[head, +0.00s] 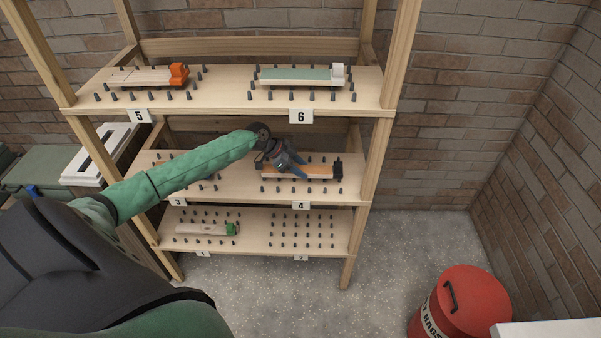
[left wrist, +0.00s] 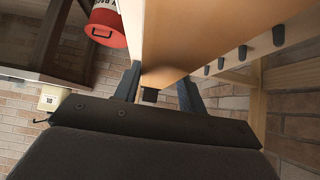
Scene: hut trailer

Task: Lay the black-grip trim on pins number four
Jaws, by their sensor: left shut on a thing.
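The black-grip trim (head: 322,172) is a long piece with an orange face, a pale edge and a black block at its right end. It lies along the pins over the number four label (head: 301,206) on the middle shelf. I cannot tell whether it rests on the pins or hangs just above them. My right gripper is not in view.
The upper shelf (head: 220,103) holds an orange-ended trim (head: 145,76) and a green trim with a white end (head: 297,76). A green-ended trim (head: 205,229) lies on the lower shelf, left. Pins number three sit beneath my left arm. A red bin (head: 468,305) stands right.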

